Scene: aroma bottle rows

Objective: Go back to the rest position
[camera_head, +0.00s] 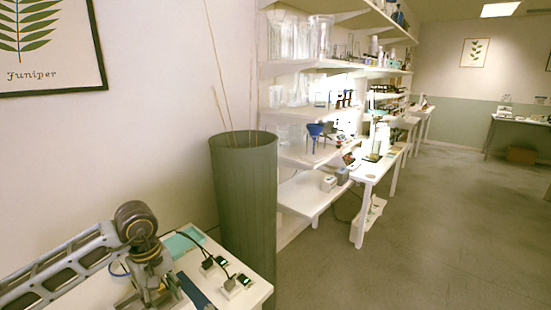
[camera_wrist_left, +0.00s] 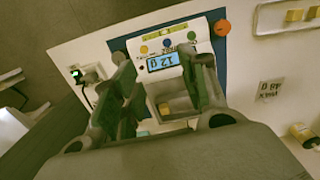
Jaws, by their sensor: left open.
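My left arm comes in from the left in the head view, over a white table (camera_head: 259,284) at the lower left. Its gripper (camera_head: 154,290) is low over that table, partly cut by the frame edge. In the left wrist view my left gripper (camera_wrist_left: 158,62) is open, its two fingers apart with nothing held between them. Beyond the fingers is a device (camera_wrist_left: 178,42) with a lit blue display and coloured round buttons, partly hidden by the fingers. My right gripper is not in view.
A tall green-grey bin (camera_head: 245,205) with thin sticks stands right beside the table. White shelves (camera_head: 310,158) with glassware line the wall behind it. Open floor (camera_head: 430,235) is at the right.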

